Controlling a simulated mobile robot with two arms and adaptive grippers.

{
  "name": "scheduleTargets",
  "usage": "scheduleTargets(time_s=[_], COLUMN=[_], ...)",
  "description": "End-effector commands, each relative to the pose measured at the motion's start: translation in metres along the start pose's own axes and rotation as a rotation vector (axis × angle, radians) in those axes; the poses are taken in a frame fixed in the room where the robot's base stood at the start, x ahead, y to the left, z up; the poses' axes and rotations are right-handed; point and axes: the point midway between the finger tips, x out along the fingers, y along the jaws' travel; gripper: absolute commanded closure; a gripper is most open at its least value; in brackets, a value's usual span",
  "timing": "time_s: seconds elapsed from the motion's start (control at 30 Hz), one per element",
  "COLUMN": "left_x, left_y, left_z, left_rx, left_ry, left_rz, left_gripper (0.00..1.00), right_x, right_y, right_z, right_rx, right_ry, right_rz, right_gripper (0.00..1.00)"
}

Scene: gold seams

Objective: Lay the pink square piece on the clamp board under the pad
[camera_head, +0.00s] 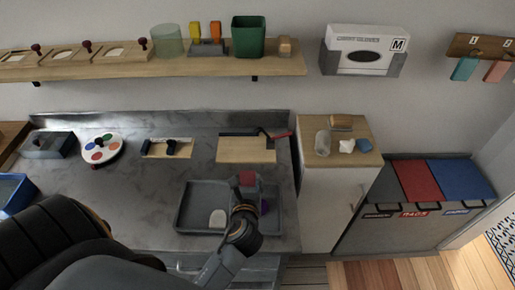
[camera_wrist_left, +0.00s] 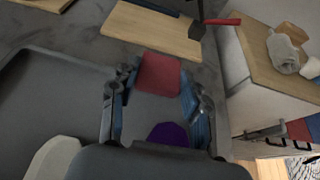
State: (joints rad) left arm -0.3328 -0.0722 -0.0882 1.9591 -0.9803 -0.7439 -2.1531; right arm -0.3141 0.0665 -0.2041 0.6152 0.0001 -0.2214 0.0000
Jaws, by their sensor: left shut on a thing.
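My left gripper (camera_head: 248,188) is above the grey tray, its fingers shut on the pink square piece (camera_head: 247,178), which looks dark pinkish red. In the left wrist view the piece (camera_wrist_left: 158,74) sits between the two blue-faced fingertips (camera_wrist_left: 158,92), sticking out ahead of them. The clamp board (camera_head: 246,150) is a pale wooden board on the counter just beyond the tray, with a dark strip along its back edge. A dark clamp with a red handle (camera_head: 279,134) stands at its back right; the pad is too small to make out. My right gripper is not in view.
A paint palette (camera_head: 101,148) and a small wooden board (camera_head: 167,149) lie farther left. A cabinet top (camera_head: 341,156) with several items stands right. A shelf (camera_head: 150,67) runs above.

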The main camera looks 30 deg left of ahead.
Motion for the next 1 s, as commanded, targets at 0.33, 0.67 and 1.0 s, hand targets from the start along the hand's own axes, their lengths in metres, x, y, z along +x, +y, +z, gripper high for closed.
scheduleTargets(time_s=[0.33, 0.67, 1.0], left_x=[0.074, 0.144, 0.170], left_y=[-0.002, -0.002, -0.002], left_z=[0.035, 0.062, 0.049], left_rx=[-0.001, -0.002, -0.004], left_ry=[-0.004, -0.003, 0.005], left_rz=[0.003, 0.001, 0.001], left_gripper=[0.88, 0.88, 0.88], right_x=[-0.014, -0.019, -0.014], right_y=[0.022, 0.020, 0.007], right_z=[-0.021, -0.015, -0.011], right_rx=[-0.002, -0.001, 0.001], right_ry=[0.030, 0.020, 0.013], right_rz=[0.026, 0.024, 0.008], right_gripper=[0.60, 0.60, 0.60])
